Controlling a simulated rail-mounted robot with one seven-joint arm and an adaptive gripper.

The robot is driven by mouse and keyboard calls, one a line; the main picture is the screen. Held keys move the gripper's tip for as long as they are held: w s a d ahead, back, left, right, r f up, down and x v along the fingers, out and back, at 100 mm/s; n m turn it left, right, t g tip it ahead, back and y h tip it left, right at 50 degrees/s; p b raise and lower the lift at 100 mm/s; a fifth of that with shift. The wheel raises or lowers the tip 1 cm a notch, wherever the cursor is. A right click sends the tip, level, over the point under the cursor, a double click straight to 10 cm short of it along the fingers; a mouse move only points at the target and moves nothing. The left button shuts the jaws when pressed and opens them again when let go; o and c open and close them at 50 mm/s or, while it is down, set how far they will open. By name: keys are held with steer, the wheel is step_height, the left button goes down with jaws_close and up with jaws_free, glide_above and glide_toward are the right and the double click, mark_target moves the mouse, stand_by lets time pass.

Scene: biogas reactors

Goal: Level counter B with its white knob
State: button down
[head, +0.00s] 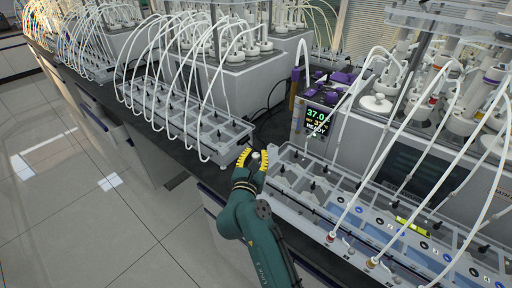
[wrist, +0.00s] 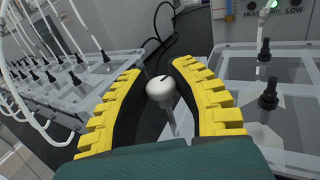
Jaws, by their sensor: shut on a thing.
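The white knob (wrist: 160,88) has a dark mark on its top and sits on a pale stem in the wrist view. My gripper (wrist: 158,78) has its yellow ribbed fingers around it, shut on it. In the head view, my gripper (head: 254,156) and the small white knob (head: 256,155) are at the gap between two long grey counters. One counter (head: 218,146) is to the left, the other (head: 285,190) to the right. I cannot read which is B. A yellow-green level vial (head: 411,226) lies on the right counter's front panel.
White tubes arch over both counters to the reactors behind. A display unit (head: 318,122) reading 37.0 and READY stands behind the right counter. Black cables (wrist: 165,30) run over the dark bench in the gap. Tiled floor (head: 80,215) is open at the left.

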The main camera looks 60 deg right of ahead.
steer(key=c, duration=0.9)
jaws_free()
steer(key=shift+o, duration=0.2)
steer(key=v, duration=1.2)
